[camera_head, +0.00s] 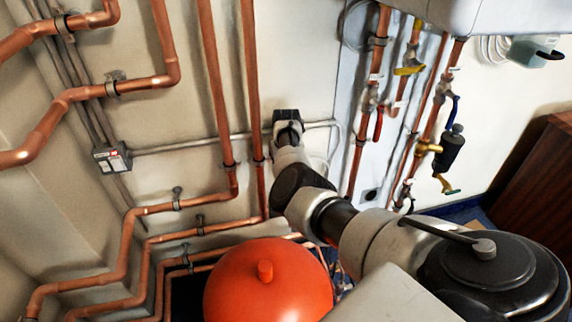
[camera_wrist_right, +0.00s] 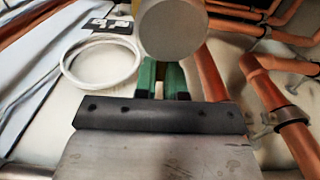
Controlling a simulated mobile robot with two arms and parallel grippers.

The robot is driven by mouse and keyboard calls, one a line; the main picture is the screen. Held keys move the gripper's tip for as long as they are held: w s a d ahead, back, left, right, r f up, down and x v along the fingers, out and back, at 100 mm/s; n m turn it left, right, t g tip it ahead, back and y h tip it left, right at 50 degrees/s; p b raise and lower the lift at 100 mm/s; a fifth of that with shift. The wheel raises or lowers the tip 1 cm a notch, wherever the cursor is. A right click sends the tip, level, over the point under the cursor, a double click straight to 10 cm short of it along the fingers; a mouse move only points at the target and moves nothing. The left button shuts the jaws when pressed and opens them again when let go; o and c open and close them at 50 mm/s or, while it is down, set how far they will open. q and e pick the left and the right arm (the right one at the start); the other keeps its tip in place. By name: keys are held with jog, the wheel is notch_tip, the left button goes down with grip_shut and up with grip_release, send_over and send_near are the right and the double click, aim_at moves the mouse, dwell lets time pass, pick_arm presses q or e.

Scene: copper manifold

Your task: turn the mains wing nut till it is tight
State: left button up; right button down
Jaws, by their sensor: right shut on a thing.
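My right gripper (camera_wrist_right: 165,79) shows in the right wrist view as two green fingers beyond a dark palm. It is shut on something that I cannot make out. A pale round piece (camera_wrist_right: 172,28) covers the fingertips from above, and I cannot tell whether it is what the fingers hold. The mains wing nut is not clearly visible in either view. In the head view my right arm reaches from the lower right up to the wall, with its dark end near the grey conduit, and the fingertips are hidden. My left gripper is not in view.
Copper pipes (camera_head: 216,85) run down the wall left of my arm. A red-orange vessel (camera_head: 268,283) stands below it. Pipes with valves, including a red lever (camera_head: 378,125) and a yellow handle (camera_head: 408,70), are to the right. A white coil (camera_wrist_right: 100,63) lies beside the gripper.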

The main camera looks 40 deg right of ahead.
jog(key=shift+d+r+m, duration=0.1)
jog(key=shift+d+m, duration=0.05)
jog(key=shift+m, duration=0.15)
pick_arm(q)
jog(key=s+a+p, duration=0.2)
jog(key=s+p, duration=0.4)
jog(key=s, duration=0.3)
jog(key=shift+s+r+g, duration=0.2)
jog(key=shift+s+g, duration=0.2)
pick_arm(e)
jog(key=shift+s+d+m, duration=0.55)
jog(key=shift+s+m, duration=0.15)
jog(key=shift+m, duration=1.1)
jog(key=shift+s+d+m, duration=0.55)
jog(key=shift+s+m, duration=0.2)
jog(key=shift+m, duration=1.05)
jog(key=shift+s+d+m, duration=0.55)
jog(key=shift+s+m, duration=0.15)
jog(key=shift+m, duration=1.1)
jog(key=c, duration=1.2)
grip_release()
pick_arm(q)
jog(key=shift+p, duration=0.3)
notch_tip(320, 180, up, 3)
jog(key=p, duration=0.2)
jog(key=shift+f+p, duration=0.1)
jog(key=shift+p, duration=0.25)
pick_arm(e)
notch_tip(320, 180, up, 11)
